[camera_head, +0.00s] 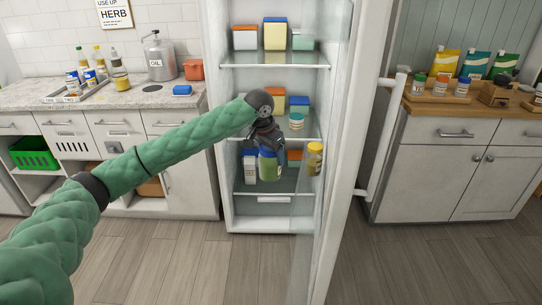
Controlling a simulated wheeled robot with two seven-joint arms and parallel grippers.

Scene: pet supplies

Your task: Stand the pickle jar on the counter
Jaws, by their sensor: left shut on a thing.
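The pickle jar (268,168), greenish with a blue lid, is inside the open fridge (226,195) in the head view. My left arm reaches into the fridge from the left. My left gripper (267,149) points down and is shut on the jar near its lid. The fingers partly hide the lid, and I cannot tell whether the jar's base touches the shelf. The grey stone counter (125,97) is to the left of the fridge. My right gripper is not in view.
A white carton (250,167) stands just left of the jar, and a yellow jar (314,159) stands to its right. The open fridge door (345,150) is on the right.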

